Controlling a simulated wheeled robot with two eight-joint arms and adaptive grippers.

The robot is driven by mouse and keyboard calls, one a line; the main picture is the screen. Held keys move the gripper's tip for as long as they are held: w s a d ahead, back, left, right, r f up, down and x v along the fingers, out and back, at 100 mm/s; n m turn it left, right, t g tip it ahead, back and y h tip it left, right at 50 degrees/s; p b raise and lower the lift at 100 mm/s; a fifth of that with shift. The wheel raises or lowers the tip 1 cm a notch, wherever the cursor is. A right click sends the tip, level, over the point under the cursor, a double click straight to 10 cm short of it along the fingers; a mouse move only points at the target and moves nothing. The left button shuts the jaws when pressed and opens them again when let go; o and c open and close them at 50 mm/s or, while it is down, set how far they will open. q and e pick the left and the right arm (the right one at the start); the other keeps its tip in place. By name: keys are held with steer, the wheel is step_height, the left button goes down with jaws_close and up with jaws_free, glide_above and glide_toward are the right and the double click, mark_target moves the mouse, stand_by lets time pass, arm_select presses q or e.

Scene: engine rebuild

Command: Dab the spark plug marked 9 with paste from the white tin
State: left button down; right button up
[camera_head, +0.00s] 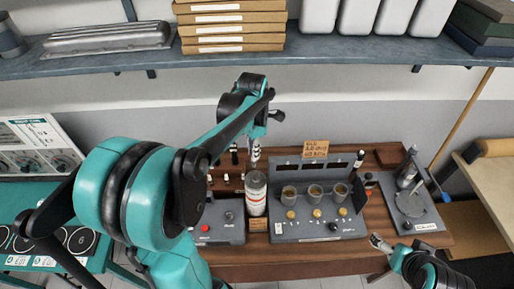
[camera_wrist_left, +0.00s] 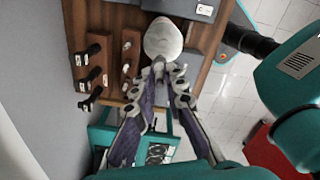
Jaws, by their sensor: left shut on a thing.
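A white tin with a dark and red band (camera_head: 256,197) stands upright on the wooden bench. A pale round top, which looks like the tin's, shows in the left wrist view (camera_wrist_left: 163,38). My left gripper (camera_head: 255,152) points down just above the tin; in the wrist view its fingertips (camera_wrist_left: 168,68) are close together beside the round top. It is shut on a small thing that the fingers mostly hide. Several black-topped plugs with small tags (camera_wrist_left: 93,76) stand in wooden racks; I cannot read a 9. My right gripper (camera_head: 378,243) is low at the bench's front edge, its jaws unclear.
A grey unit with three cups (camera_head: 316,194) and yellow knobs is right of the tin. A grey box with a red button (camera_head: 222,224) is left of it. A stand on a grey plate (camera_head: 410,207) is at the right. A loaded shelf (camera_head: 350,48) runs above.

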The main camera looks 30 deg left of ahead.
mark_target(255, 164)
arm_select(q)
steer(key=shift+s+d+r, duration=0.15)
steer(key=shift+d+r, duration=0.1)
steer(key=shift+r, duration=0.05)
steer(key=shift+d, duration=0.15)
step_height(255, 164, down, 6)
steer(key=b, duration=0.4)
steer(key=shift+r, duration=0.25)
steer(key=shift+f, duration=0.25)
arm_select(e)
steer(key=f, duration=0.4)
steer(key=shift+d, duration=0.25)
arm_select(q)
steer(key=shift+f+b, duration=0.55)
steer(key=shift+b, duration=0.1)
arm_select(e)
steer(key=shift+f, duration=0.4)
arm_select(q)
steer(key=shift+r+p, duration=0.75)
steer(key=shift+r, duration=0.2)
steer(key=shift+r+p, duration=1.85)
steer(key=shift+r, duration=0.75)
arm_select(e)
step_height(255, 164, up, 5)
